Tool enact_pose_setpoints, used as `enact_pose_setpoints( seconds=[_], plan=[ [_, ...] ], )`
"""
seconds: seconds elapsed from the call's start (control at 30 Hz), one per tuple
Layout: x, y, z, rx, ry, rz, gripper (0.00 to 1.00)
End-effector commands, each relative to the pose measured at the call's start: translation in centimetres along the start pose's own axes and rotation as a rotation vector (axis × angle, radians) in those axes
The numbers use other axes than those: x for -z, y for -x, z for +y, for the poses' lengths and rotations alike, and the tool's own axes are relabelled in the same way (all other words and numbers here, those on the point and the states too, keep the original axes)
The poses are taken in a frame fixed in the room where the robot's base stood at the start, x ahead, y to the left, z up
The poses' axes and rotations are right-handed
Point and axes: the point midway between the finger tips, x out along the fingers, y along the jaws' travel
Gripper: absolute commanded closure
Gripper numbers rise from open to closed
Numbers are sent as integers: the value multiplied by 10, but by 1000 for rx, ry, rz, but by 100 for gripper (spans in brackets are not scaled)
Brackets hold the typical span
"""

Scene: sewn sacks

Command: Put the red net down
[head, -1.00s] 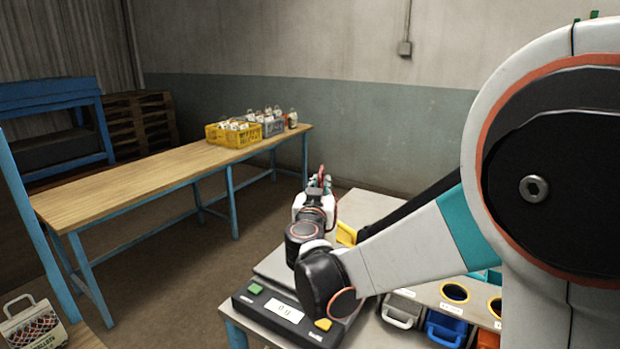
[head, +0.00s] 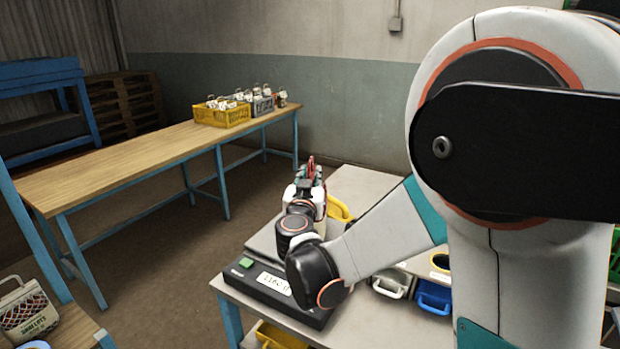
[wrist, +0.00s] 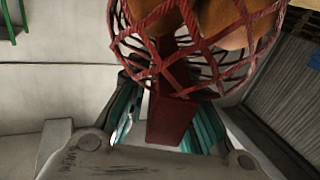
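The red net (wrist: 205,65) fills the top of the wrist view, with orange-brown round items inside its mesh. Its flat red strap (wrist: 175,118) runs down between the teal finger pads of my gripper (wrist: 168,108), which looks shut on it. In the head view my gripper (head: 310,180) is beyond the scale's display, low over the near table, with a bit of red showing at its fingers. Most of the net is hidden there behind my gripper and arm, so I cannot tell whether it touches a surface.
A scale (head: 275,281) sits at the near table's left end. A yellow tray (head: 339,208), grey bin (head: 391,286) and blue bin (head: 434,297) are close by. The long wooden table (head: 120,180) is mostly clear, with a yellow crate (head: 222,116) at its far end. A netted sack (head: 27,312) stands lower left.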

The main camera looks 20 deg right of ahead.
Motion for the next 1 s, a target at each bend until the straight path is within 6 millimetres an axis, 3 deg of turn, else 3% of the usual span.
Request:
enact_pose_setpoints(
  seconds=[0.47,1.0],
  plan=[
    [3,4,0,1,0,0,64],
    [4,102,-1,3,0,0,64]
  ],
)
